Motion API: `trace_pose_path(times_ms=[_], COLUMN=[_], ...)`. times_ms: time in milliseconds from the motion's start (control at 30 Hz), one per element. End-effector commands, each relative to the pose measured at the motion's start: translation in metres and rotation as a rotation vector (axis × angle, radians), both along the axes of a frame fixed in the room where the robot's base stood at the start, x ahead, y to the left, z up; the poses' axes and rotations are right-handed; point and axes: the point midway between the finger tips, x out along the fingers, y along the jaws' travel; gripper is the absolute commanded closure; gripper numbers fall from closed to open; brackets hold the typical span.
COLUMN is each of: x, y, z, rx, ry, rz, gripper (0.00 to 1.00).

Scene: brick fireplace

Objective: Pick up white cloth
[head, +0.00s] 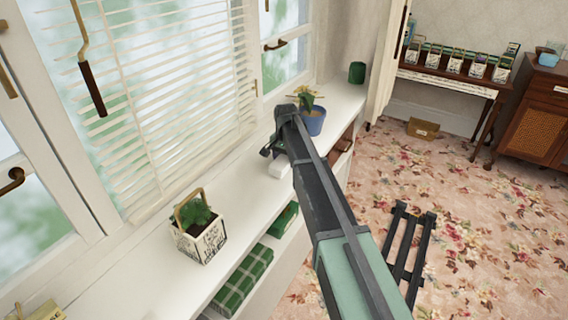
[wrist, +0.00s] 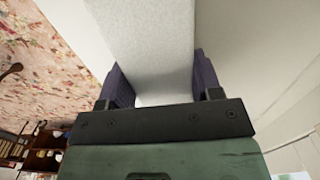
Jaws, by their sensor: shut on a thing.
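The white cloth (head: 279,167) shows in the head view as a small pale block on the white window shelf, beside the end of my arm. In the wrist view the white cloth (wrist: 152,38) is a thick, textured white strip running up from between the dark fingers. My gripper (wrist: 161,82) is shut on it, one finger along each side. In the head view my gripper (head: 272,150) is mostly hidden by my arm. I cannot tell whether the cloth is clear of the shelf.
The white shelf (head: 130,277) runs below a window with blinds (head: 165,90). A blue flower pot (head: 313,122) stands just beyond my gripper, and a green pot (head: 357,72) farther back. A plant basket (head: 199,240) stands nearer. Green checked folded cloths (head: 243,282) lie below the shelf top.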

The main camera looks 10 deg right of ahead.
Motion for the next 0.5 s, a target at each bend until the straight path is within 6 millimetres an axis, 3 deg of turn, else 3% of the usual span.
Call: trace_pose_path(times_ms=[267,367,500], x=[0.0,0.0,0.0], y=[0.0,0.0,0.0], z=[0.014,0.029,0.065], rx=[0.0,0.0,0.0], ry=[0.0,0.0,0.0], rz=[0.0,0.0,0.0], gripper=[0.68,0.68,0.68])
